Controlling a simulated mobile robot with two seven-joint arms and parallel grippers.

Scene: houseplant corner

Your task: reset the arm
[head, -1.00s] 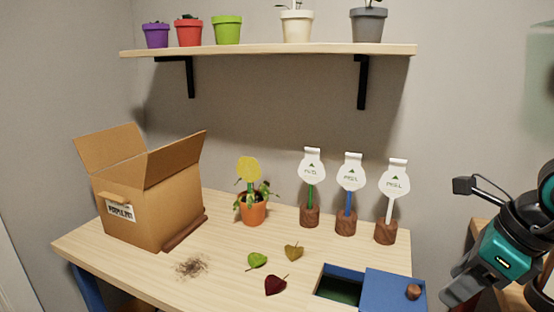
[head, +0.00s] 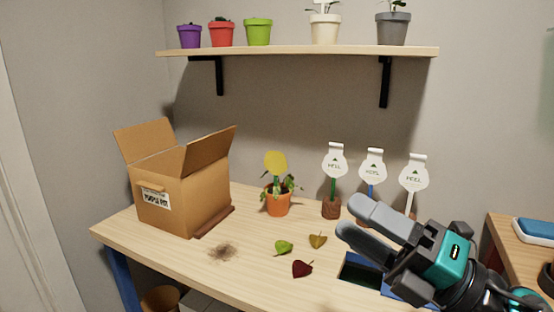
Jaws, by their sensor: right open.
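My right gripper (head: 356,221) is at the lower right of the head view, in front of the table's right part. Its grey fingers point left and up, and it is open with nothing seen between the fingers. My left gripper is not in view.
The wooden table (head: 180,256) bears an open cardboard box (head: 183,202), an orange pot (head: 277,204) with a plant, brown debris (head: 222,252), a green leaf (head: 284,247), a yellowish leaf (head: 318,241) and a dark red leaf (head: 302,269). White tags (head: 335,160) stand behind. A shelf (head: 300,50) holds several pots.

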